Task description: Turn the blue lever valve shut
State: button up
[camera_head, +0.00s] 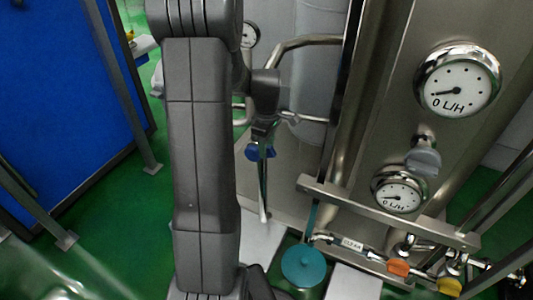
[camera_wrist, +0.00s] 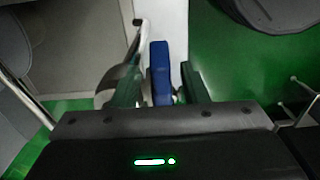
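The blue lever valve (camera_head: 260,152) sits on a steel pipe left of the big steel tank in the head view. In the wrist view its blue lever (camera_wrist: 160,72) stands upright in the middle of the picture. My gripper (camera_head: 262,133) is right at the valve, seen from behind my arm. In the wrist view my gripper (camera_wrist: 160,80) is open, with one dark finger on each side of the lever. A narrow gap shows between the lever and each finger. The contact lower down is hidden by the gripper body.
Steel pipes (camera_head: 300,42) run between the valve and the tank (camera_head: 395,120). Gauges reading 0 L/H (camera_head: 458,80) are on the tank. A blue panel (camera_head: 60,90) stands at left over green floor.

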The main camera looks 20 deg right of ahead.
jog(key=shift+f, duration=1.3)
jog(key=shift+s, duration=0.1)
grip_shut()
